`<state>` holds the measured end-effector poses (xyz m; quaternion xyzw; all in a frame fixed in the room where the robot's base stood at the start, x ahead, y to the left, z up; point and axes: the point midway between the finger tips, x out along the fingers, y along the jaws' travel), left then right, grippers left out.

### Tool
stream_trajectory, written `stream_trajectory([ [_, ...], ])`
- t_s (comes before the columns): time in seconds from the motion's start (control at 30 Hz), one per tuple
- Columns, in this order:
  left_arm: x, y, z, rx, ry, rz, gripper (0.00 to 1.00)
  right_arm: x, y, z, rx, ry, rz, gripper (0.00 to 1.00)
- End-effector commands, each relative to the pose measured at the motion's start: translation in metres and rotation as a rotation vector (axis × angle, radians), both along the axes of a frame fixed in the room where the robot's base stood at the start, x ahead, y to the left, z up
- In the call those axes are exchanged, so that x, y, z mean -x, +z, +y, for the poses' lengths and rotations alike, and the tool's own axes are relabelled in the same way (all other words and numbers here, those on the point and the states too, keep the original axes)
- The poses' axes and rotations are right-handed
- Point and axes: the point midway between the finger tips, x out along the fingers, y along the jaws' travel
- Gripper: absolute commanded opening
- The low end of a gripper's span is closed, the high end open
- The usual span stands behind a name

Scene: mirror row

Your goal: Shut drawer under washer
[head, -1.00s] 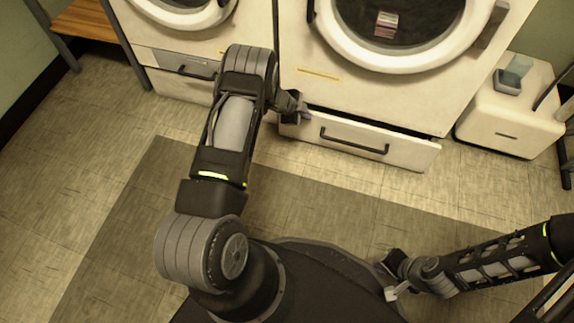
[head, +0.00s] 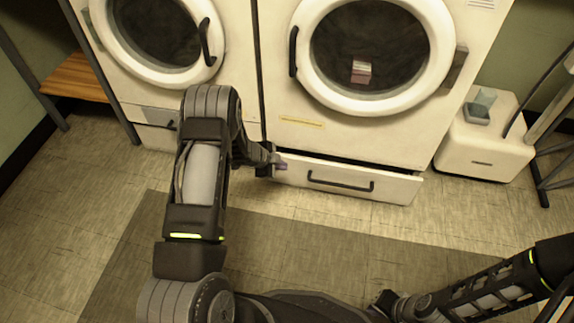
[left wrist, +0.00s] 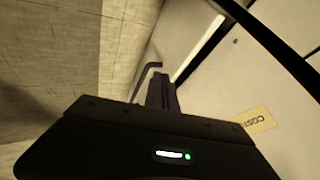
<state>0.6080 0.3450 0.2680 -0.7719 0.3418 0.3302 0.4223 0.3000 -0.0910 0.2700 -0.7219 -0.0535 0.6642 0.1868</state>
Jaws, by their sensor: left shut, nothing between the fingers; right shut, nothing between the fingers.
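The drawer (head: 390,186) under the right-hand washer (head: 360,138) stands partly open, with a dark gap above its white front. Its dark bar handle (head: 340,186) is on the front. My left gripper (head: 281,166) is shut and empty at the left end of the drawer front; whether it touches is unclear. In the left wrist view, the shut fingers (left wrist: 161,92) point along the drawer front (left wrist: 178,45), with the handle (left wrist: 148,76) beyond them. My right gripper (head: 380,303) is low in the head view, shut and away from the drawer.
A second washer (head: 165,75) stands to the left, its lower drawer (head: 158,138) looking closed. A white box (head: 487,145) with a small grey container (head: 477,113) stands right of the open drawer. A wooden bench (head: 75,78) is far left. The floor before the drawer is clear.

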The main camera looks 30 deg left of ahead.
Motion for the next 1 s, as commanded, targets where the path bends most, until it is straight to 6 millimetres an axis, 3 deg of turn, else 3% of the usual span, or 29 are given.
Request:
stream_trajectory([
  [0.03, 0.005, 0.011, 0.002, 0.002, 0.002, 0.001, 0.0, 0.001, 0.008, 0.0, 0.0, 0.001, 0.002, 0.0],
  [0.17, 0.014, 0.021, 0.006, 0.001, 0.002, 0.0, 0.0, 0.002, 0.012, 0.0, -0.001, 0.002, 0.006, 0.0],
  [0.53, 0.017, 0.023, 0.007, 0.001, 0.0, 0.001, 0.0, 0.003, 0.013, 0.0, -0.001, 0.003, 0.007, 0.0],
  [0.67, 0.018, 0.023, 0.004, 0.013, 0.015, 0.004, 0.11, 0.003, 0.013, 0.0, -0.001, 0.002, 0.006, 0.0],
  [0.87, 0.036, 0.014, -0.033, 0.147, 0.19, 0.061, 0.27, 0.003, 0.013, 0.0, -0.001, 0.002, 0.006, 0.0],
  [1.0, 0.069, 0.002, -0.079, 0.303, 0.426, 0.168, 0.36, 0.003, 0.013, 0.0, -0.001, 0.002, 0.006, 0.0],
])
